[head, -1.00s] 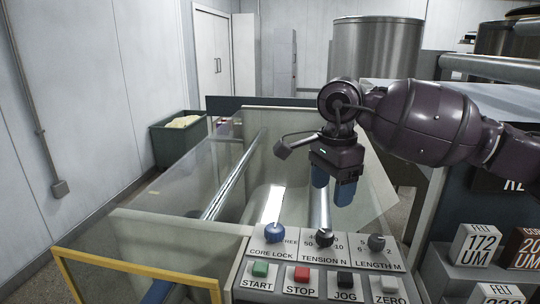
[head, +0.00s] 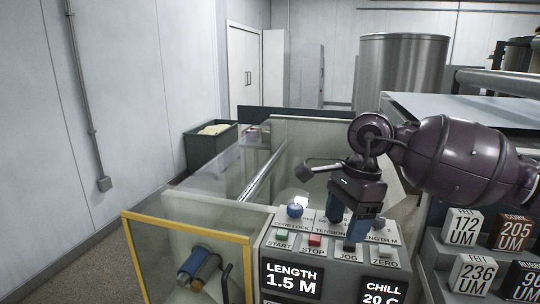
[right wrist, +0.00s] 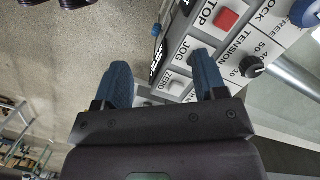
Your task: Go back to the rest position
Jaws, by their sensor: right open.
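My right gripper (head: 346,222) hangs over the right part of the grey control panel (head: 262,240), its blue fingers apart and nothing between them. In the right wrist view its two blue fingers (right wrist: 165,84) are spread, with the panel's ZERO and JOG area behind and beside them. In the head view the fingers partly hide the tension and length knobs and the JOG button. I cannot tell whether a fingertip touches the panel. My left gripper is not in view.
The panel carries a blue core lock knob (head: 295,210), a green START button (head: 282,235) and a red STOP button (head: 315,239). Glass guards surround the machine behind it. Labelled boxes (head: 473,273) stand at right. A green bin (head: 210,143) stands by the left wall.

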